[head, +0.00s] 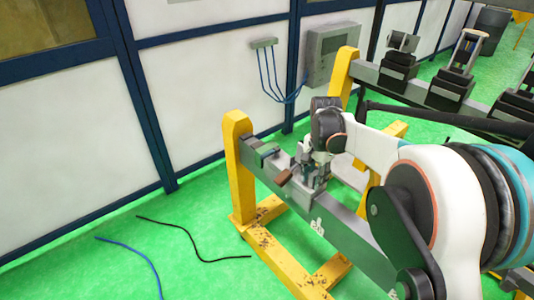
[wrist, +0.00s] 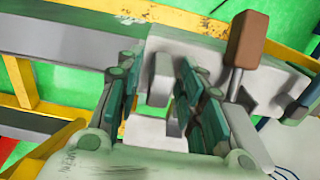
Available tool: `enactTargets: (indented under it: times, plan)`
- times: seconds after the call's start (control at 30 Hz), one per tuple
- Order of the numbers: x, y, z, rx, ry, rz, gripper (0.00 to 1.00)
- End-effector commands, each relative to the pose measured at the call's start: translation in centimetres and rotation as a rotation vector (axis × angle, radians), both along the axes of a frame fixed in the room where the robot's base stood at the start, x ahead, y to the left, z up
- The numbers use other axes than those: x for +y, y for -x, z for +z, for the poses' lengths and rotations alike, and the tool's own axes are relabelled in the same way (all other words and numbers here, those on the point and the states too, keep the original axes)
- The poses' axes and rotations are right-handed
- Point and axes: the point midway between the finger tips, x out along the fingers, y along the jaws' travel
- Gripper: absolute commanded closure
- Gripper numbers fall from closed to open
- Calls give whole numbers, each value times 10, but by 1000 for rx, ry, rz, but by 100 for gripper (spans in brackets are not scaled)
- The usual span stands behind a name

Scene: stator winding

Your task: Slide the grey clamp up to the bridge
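The grey clamp (wrist: 160,78) shows in the wrist view as light grey upright blocks on the beam, with a brown handle (wrist: 247,38) on a metal rod to the right. In the head view the brown handle (head: 284,177) sticks out beside the clamp on the beam. My gripper (wrist: 160,100) is over the clamp, its green-padded fingers apart on either side of an upright block, with gaps visible. In the head view my arm partly hides the clamp. A grey-green piece (head: 266,151) lies across the beam near its far end; I cannot tell whether it is the bridge.
The grey beam (head: 340,235) rests on yellow stands (head: 238,165). A second beam with several dark fixtures (head: 397,72) runs behind at right. A black cable (head: 190,235) and a blue cable (head: 135,255) lie on the green floor, which is otherwise clear at left.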

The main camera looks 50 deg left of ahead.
Motion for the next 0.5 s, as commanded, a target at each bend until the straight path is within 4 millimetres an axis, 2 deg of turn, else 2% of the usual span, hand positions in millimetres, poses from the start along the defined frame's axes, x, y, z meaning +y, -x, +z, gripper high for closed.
enactTargets:
  times: [0.23,0.5]
  plan:
    - [0,0,6,0,0,0,65]
    - [0,0,34,0,0,0,65]
